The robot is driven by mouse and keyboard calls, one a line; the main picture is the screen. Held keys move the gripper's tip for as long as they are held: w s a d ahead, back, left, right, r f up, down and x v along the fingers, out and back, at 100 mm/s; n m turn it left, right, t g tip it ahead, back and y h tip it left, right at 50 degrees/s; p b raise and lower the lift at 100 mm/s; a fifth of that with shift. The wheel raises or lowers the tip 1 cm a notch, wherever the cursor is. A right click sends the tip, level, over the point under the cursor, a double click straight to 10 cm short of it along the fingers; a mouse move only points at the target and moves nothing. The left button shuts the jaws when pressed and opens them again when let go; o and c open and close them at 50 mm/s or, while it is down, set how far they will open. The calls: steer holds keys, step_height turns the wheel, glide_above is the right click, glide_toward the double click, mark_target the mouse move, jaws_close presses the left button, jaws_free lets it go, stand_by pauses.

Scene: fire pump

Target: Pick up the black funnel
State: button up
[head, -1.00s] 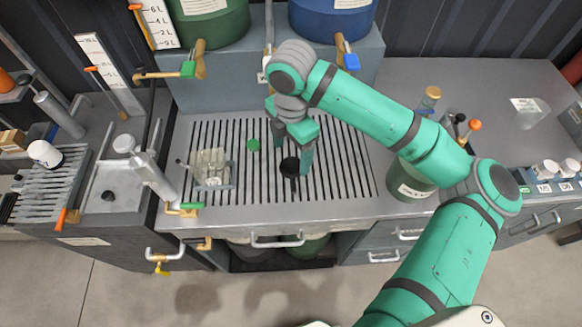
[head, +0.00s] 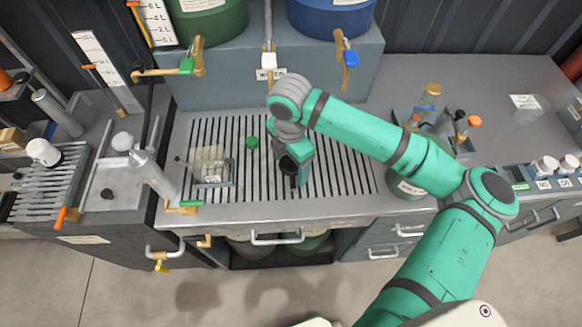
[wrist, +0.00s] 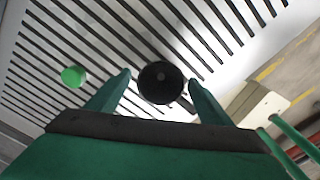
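The black funnel (head: 288,165) stands on the slatted drain grate of the bench, its dark round mouth facing up. In the wrist view the funnel (wrist: 160,83) sits between my two green fingertips. My gripper (head: 293,171) is low over the grate, with its fingers on either side of the funnel. In the wrist view my gripper (wrist: 159,78) is open; a gap shows at the left finger, and the right fingertip is close to the rim. I cannot tell whether it touches. The funnel's lower part is partly hidden by a finger in the head view.
A green cap (head: 252,142) lies on the grate to the left of the funnel. A clear container (head: 210,166) stands further left. Taps (head: 187,66) hang from the tanks behind. A tray with bottles (head: 428,98) stands to the right.

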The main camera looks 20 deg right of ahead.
steer(key=c, duration=1)
steer(key=shift+s, duration=0.15)
steer(key=shift+r, duration=0.1)
